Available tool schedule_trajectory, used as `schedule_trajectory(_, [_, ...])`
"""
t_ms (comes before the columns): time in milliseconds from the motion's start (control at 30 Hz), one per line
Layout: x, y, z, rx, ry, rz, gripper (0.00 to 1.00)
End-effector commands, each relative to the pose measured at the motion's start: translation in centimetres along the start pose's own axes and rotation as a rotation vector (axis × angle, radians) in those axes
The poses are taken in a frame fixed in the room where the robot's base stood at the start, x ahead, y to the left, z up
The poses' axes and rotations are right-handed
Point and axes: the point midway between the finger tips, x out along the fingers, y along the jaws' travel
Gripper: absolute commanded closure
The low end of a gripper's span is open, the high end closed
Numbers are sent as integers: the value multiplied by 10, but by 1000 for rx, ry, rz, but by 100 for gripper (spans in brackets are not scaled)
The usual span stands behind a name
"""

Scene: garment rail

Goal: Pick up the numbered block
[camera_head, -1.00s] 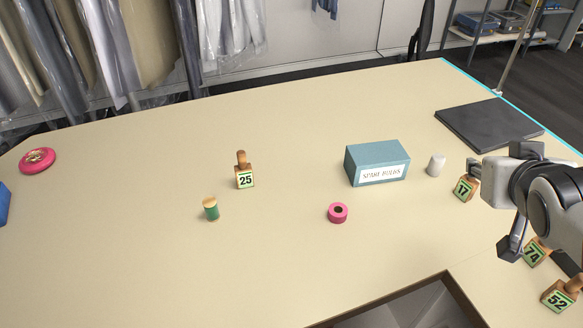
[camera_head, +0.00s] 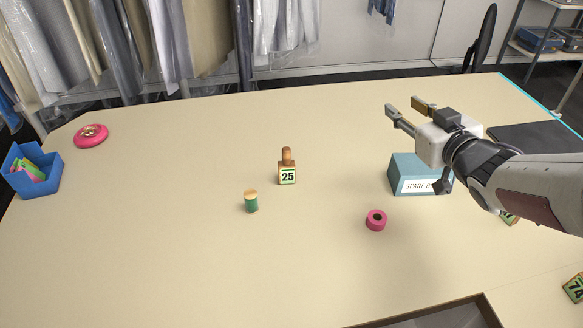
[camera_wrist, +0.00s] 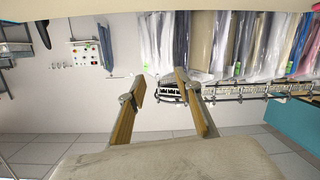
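A numbered block with a wooden knob handle and a green label reading 25 (camera_head: 287,170) stands upright at the middle of the table. Another numbered block (camera_head: 509,218) is mostly hidden behind my arm at the right. A block marked 74 (camera_head: 574,288) is cut off at the right edge. My gripper (camera_head: 404,107) is open and empty, raised above the table over the blue-grey box and to the right of block 25. In the wrist view its two fingers (camera_wrist: 161,105) are apart with nothing between them; no block shows there.
A green thread spool (camera_head: 251,202) and a pink ring (camera_head: 376,220) lie near block 25. A blue bin (camera_head: 44,182) and pink dish (camera_head: 91,136) stand left. A recessed tray (camera_head: 470,311) is at the front.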

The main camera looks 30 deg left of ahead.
Motion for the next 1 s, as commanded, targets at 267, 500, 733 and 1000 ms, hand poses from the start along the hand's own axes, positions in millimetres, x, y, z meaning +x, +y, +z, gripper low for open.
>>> schedule_trajectory(267, [44,-76,8,14,112,-248,66])
schedule_trajectory(500, [60,-143,20,52,194,-470,66])
schedule_trajectory(733, [60,-184,29,89,240,-614,66])
schedule_trajectory(1000, [59,-192,31,99,251,-645,66])
